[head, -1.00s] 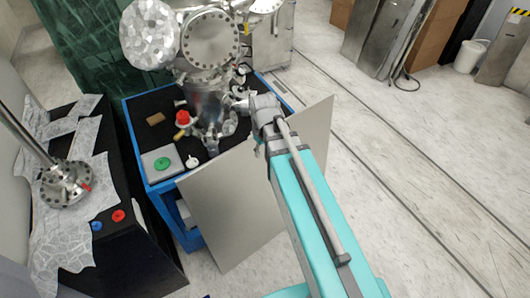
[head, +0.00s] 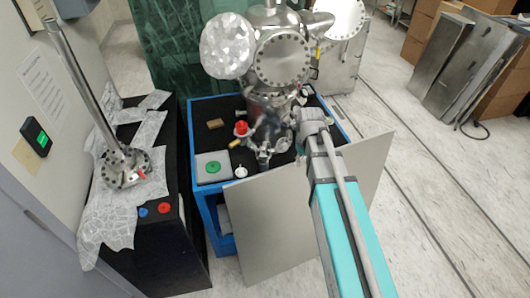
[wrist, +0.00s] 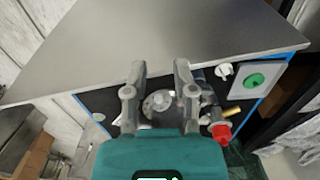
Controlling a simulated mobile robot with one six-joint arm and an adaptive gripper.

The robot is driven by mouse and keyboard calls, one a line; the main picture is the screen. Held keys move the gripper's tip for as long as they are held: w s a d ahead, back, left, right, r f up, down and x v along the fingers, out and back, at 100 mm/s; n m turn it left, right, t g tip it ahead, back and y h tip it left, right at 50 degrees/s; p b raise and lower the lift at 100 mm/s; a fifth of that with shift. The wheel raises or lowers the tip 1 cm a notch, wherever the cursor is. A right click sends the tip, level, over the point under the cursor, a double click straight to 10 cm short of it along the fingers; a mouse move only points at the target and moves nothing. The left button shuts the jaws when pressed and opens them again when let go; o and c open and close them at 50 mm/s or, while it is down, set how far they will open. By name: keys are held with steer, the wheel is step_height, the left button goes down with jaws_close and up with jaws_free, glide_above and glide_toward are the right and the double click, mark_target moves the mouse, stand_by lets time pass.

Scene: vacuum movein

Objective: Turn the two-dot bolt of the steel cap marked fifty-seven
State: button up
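A steel vacuum chamber (head: 270,103) stands on the blue-framed cart, with a large round bolted steel cap (head: 283,60) facing my head camera. Another bright round cap (head: 342,18) is at its upper right. I cannot read a fifty-seven or make out bolt dots on either cap. My gripper (wrist: 160,68) points down over the cart's black top in the wrist view, its two fingers apart. A small round steel fitting (wrist: 160,103) shows between and beyond the fingers; I cannot tell whether they touch it. In the head view my arm hides most of the gripper.
A large grey panel (head: 300,210) leans at the cart's front, close under my arm. The cart top holds a red knob (head: 241,128) and a grey box with a green button (head: 213,168). A black bench (head: 170,255) is left.

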mark_target(258, 150)
steer(key=w+a+r+m+p, duration=0.2)
steer(key=w+a+m, duration=0.1)
steer(key=w+a, duration=1.2)
steer(key=shift+w+a+r+m, duration=0.3)
steer(key=shift+a+r, duration=0.05)
steer(key=shift+a, duration=0.45)
steer(key=shift+f, duration=0.1)
step_height(258, 150, down, 14)
steer(key=b, duration=1.3)
steer(key=shift+r, duration=0.2)
jaws_close()
